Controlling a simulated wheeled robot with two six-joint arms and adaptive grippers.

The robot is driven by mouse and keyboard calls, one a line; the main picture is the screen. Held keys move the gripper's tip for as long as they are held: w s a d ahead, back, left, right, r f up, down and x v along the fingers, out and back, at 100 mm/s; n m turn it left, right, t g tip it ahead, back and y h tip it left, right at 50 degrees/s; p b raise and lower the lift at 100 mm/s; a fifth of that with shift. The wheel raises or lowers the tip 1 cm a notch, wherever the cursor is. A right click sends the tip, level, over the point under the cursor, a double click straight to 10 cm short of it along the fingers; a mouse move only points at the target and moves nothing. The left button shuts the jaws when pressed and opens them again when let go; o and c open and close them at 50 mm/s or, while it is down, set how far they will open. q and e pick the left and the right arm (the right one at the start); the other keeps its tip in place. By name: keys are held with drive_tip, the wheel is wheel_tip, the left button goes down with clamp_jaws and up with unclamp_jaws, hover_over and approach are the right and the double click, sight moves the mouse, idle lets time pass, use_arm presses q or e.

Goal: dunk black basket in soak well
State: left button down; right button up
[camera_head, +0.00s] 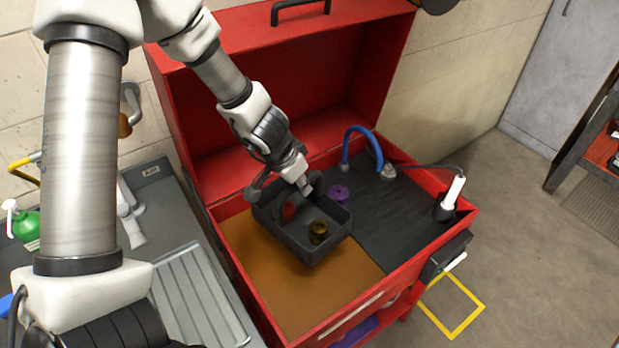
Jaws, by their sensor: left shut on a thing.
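The black basket (318,252) is in the upper middle of the red parts washer, over the boundary of the brown liquid and the dark shelf. It looks slightly tilted and holds a brass-coloured part (318,232) and a reddish part (289,212). My left gripper (303,187) is shut on the basket at its handle. The soak well (285,290), filled with brown liquid, lies under and in front of the basket. I cannot tell whether the basket's bottom touches the liquid. My right gripper is not in view.
A white-handled brush (451,195) stands at the right corner. The red lid (290,80) is open behind. A grey sink (180,270) stands left.

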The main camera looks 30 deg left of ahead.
use_arm(q)
wheel_tip(320, 180, up, 2)
drive_tip(key=s+m+p, duration=0.1)
drive_tip(key=s+m, duration=0.1)
drive_tip(key=h+b, duration=0.1)
drive_tip(key=b, duration=0.8)
hover_over(294, 235)
drive_tip(key=w, duration=0.2)
drive_tip(key=f, duration=0.9)
drive_tip(key=shift+s+d, duration=0.2)
drive_tip(key=shift+d, duration=0.2)
wheel_tip(294, 235, down, 14)
drive_tip(key=b, duration=1.2)
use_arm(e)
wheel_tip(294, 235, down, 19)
use_arm(q)
drive_tip(key=shift+r, duration=0.1)
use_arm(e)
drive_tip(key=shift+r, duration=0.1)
